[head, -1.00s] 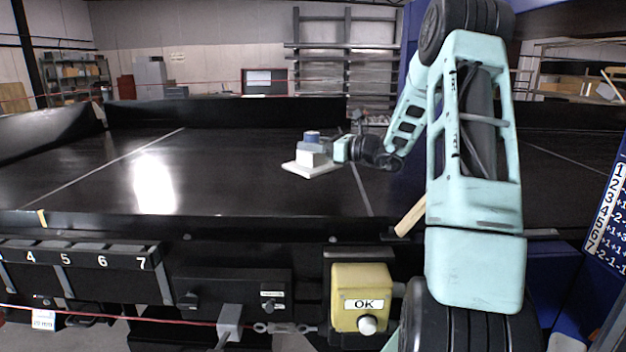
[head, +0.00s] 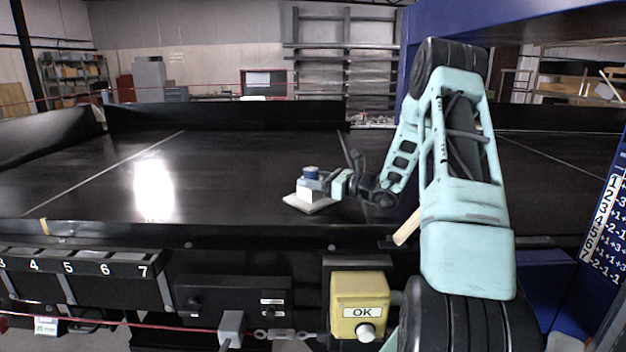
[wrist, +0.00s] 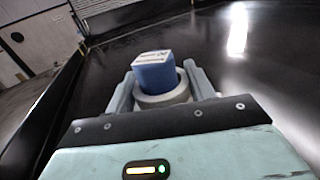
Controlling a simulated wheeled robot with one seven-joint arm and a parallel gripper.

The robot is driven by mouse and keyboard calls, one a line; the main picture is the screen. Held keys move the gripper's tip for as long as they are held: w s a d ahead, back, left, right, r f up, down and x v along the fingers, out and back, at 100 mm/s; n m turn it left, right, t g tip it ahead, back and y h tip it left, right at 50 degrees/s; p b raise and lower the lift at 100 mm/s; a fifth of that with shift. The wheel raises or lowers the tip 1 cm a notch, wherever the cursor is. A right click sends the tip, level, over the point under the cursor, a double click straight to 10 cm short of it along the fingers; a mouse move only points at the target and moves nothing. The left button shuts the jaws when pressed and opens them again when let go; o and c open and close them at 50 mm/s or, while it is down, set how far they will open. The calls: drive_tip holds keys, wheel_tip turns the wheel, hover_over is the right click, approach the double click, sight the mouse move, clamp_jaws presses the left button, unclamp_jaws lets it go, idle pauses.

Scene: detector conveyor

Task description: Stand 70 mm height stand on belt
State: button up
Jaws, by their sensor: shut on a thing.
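The height stand (head: 306,195) has a flat white base plate, a pale block above it and a blue top. It looks close to upright over the black belt (head: 235,185), near the front edge. Whether its plate touches the belt I cannot tell. My gripper (head: 318,184) reaches in from the right and is shut on the stand just below its blue top. In the wrist view the blue top (wrist: 155,74), with a white label, rises from a round grey collar between my two fingers (wrist: 163,95). The base plate is hidden there.
A low black wall (head: 230,114) runs along the belt's back. At the front are a yellow OK button box (head: 360,308) and numbered slots (head: 85,268). A blue frame (head: 540,25) stands at the right. The belt left of the stand is clear.

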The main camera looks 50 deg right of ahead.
drive_tip(key=o, duration=1.3)
drive_tip(key=shift+r, duration=0.1)
drive_tip(key=b+v, duration=0.2)
drive_tip(key=v, duration=0.4)
drive_tip(key=shift+s+d+b, duration=0.2)
drive_tip(key=shift+s+b, duration=0.2)
drive_tip(key=shift+s, duration=0.35)
drive_tip(key=shift+r, duration=0.15)
